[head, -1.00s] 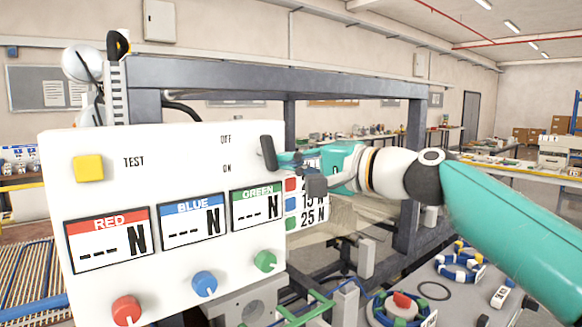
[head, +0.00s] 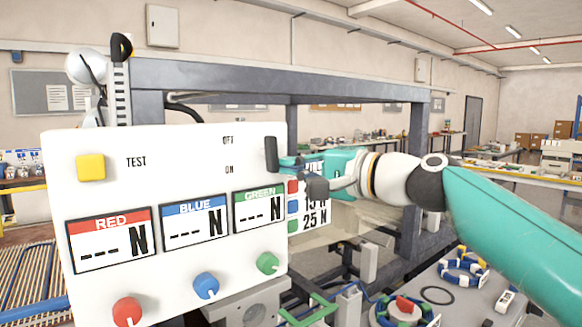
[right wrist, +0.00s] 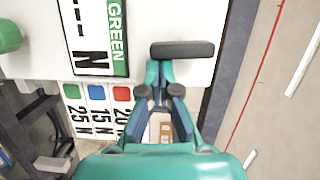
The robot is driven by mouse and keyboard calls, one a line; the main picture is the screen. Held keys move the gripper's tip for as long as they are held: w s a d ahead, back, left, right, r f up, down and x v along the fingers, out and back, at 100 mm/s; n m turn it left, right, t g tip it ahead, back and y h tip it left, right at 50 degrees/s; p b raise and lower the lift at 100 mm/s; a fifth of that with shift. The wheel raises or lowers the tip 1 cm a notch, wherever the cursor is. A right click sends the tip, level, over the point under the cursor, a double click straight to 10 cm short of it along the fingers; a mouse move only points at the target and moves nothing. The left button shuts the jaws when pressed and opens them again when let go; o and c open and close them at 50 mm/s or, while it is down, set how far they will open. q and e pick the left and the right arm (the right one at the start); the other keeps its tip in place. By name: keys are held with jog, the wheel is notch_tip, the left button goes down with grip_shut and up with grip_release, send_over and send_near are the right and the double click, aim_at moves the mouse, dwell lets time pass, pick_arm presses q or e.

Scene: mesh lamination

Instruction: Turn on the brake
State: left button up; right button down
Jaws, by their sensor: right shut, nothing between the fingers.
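The white control panel (head: 110,190) fills the left of the head view. A black lever handle (head: 271,154) stands at its right edge, beside the OFF and ON labels (head: 228,155). In the right wrist view the handle (right wrist: 182,49) lies across the picture, just beyond the fingertips. My right gripper (head: 290,162) is shut and empty, with its tips close to the handle's right side. In the right wrist view the gripper (right wrist: 160,75) is at the handle's lower edge; I cannot tell whether they touch. My left gripper is not in view.
The panel carries a yellow TEST button (head: 91,167), three displays, and red (head: 127,311), blue (head: 205,285) and green (head: 267,263) knobs. A grey metal frame (head: 260,75) stands behind. A force label (head: 314,215) sits right of the panel, below my right gripper.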

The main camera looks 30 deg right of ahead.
jog(key=v, duration=1.2)
dwell(0.3)
